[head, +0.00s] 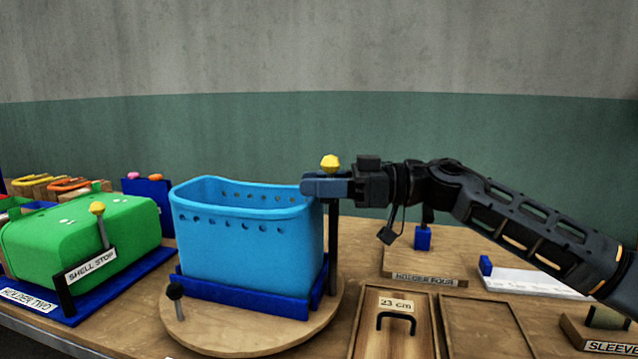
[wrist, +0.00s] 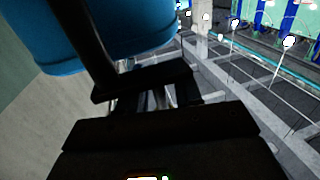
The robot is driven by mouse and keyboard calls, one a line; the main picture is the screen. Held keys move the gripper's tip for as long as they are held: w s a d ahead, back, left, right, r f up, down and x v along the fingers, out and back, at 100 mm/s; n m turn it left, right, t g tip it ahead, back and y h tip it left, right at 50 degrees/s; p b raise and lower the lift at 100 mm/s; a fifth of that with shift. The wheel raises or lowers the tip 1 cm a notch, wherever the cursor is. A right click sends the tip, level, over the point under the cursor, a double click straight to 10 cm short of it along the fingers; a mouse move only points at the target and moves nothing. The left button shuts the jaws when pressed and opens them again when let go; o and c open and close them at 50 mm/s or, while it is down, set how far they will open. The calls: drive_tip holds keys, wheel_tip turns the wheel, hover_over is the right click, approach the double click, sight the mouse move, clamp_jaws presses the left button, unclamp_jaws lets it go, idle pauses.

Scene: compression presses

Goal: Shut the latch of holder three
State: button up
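A light blue perforated basket (head: 245,240) stands upright in a dark blue holder base (head: 240,293) on a round wooden disc (head: 215,335). No label reading "holder three" is legible. A black post (head: 333,240) stands at the basket's right side, and a yellow knob (head: 330,162) shows directly above my fingers. My gripper (head: 325,186) reaches in from the right, level with the basket rim, and covers the post just below the knob. Its finger gap is hidden, so its grip is unclear. The wrist view shows the basket's blue side (wrist: 130,25) close by, behind dark parts.
A green shell (head: 85,230) in holder two, with a yellow-knobbed lever (head: 98,215), stands at left. A short black knob (head: 176,291) is on the disc's front left. Holder four (head: 425,272), a "23 cm" wooden panel (head: 395,330) and a white plate (head: 525,284) lie at right.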

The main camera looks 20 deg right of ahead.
clamp_jaws()
